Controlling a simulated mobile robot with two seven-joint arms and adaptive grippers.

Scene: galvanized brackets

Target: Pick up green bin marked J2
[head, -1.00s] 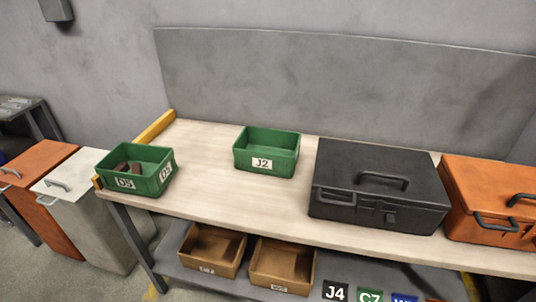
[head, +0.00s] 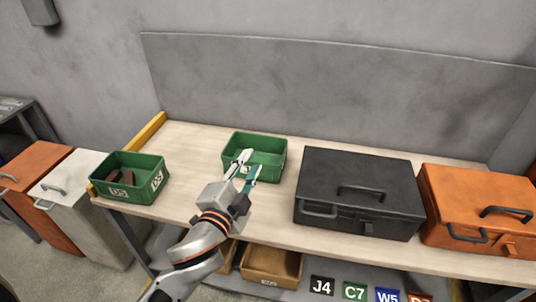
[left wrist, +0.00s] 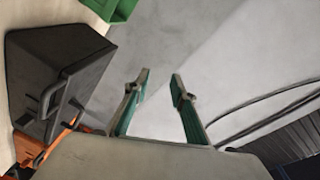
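The green bin marked J2 (head: 262,143) stands upright on the workbench, left of the black toolbox, and looks empty. My left gripper (head: 250,166) is open, with its two fingers in front of the bin in the head view, covering most of its label. I cannot tell whether the fingers touch it. In the left wrist view the open fingers (left wrist: 160,82) have nothing between them. A green bin corner (left wrist: 112,8) shows at that view's top left. My right gripper is in neither view.
A second green bin marked D5 (head: 128,180) holds brown pieces at the bench's left end. A black toolbox (head: 358,190) and an orange toolbox (head: 470,215) stand to the right. The workbench (head: 190,145) is bare between the bins. A brown bin (head: 272,265) sits below.

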